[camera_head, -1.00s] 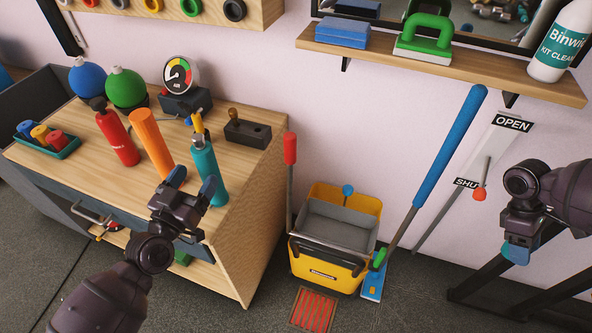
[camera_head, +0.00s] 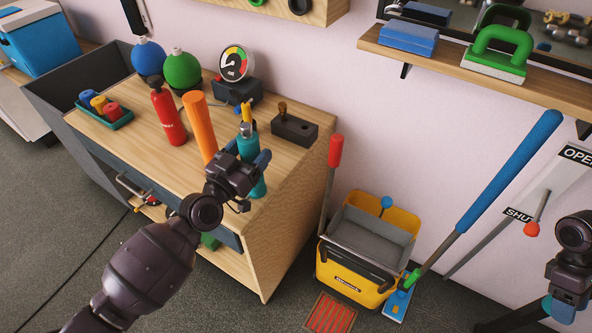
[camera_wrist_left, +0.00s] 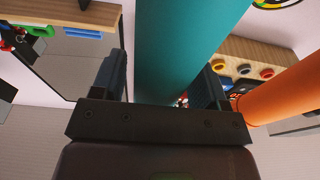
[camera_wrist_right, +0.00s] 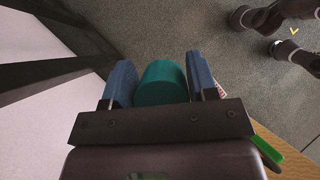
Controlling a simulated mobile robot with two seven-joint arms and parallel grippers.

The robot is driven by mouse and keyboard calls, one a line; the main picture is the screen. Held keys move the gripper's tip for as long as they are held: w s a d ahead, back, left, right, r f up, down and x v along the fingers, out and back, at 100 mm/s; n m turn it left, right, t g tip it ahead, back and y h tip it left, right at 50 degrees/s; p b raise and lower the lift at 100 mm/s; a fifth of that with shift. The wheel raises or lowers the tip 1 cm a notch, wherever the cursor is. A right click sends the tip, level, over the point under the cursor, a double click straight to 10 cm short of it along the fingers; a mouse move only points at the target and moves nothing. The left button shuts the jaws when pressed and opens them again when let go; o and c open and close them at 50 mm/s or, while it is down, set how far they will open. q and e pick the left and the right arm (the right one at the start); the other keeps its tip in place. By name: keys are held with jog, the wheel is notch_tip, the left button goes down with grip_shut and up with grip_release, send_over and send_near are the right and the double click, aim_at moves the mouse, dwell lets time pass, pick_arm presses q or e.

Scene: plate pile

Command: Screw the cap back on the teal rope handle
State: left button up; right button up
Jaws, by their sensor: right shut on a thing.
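The teal rope handle (camera_head: 256,184) stands upright on the workbench near its right edge. It also fills the middle of the left wrist view (camera_wrist_left: 180,50). My left gripper (camera_head: 246,157) is open around the handle, with one finger on each side. A gap shows between the handle and the left finger in the wrist view. My right gripper (camera_wrist_right: 162,82) is shut on the teal cap (camera_wrist_right: 163,84), off to the right of the bench in the head view. The cap's inner side cannot be seen.
An orange cylinder (camera_head: 199,128) and a red bottle (camera_head: 168,118) stand left of the handle. A dark block (camera_head: 296,130) sits behind it to the right. A yellow bucket (camera_head: 350,282) and a blue-handled mop (camera_head: 510,170) stand between the bench and my right gripper.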

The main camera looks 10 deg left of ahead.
aim_at(245, 125)
pick_arm(q)
grip_shut()
